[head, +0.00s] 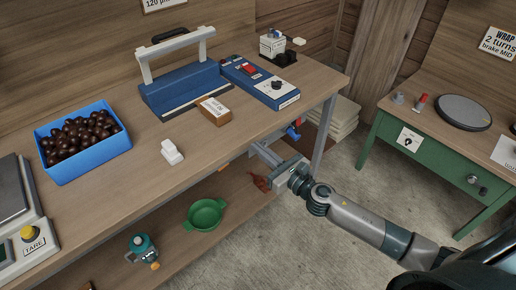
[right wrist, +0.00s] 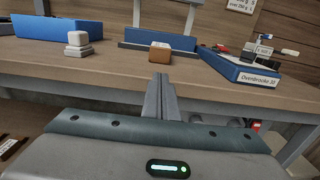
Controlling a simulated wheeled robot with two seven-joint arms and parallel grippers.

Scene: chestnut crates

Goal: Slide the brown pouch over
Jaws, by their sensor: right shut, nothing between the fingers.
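The brown pouch (head: 213,111), a small block-like thing with a white label on top, lies on the wooden workbench in front of the blue sealer. In the right wrist view the pouch (right wrist: 160,52) stands straight beyond the fingertips, with a gap between. My right gripper (head: 259,149) is at the bench's front edge, to the lower right of the pouch. Its fingers (right wrist: 159,82) are together and empty, pointing toward the pouch. My left gripper is not in view.
The blue sealer (head: 180,90) stands behind the pouch and a blue control box (head: 260,82) to its right. A white stacked object (head: 171,152) and a blue crate of chestnuts (head: 90,168) are on the left. Bare bench top lies around the pouch's front.

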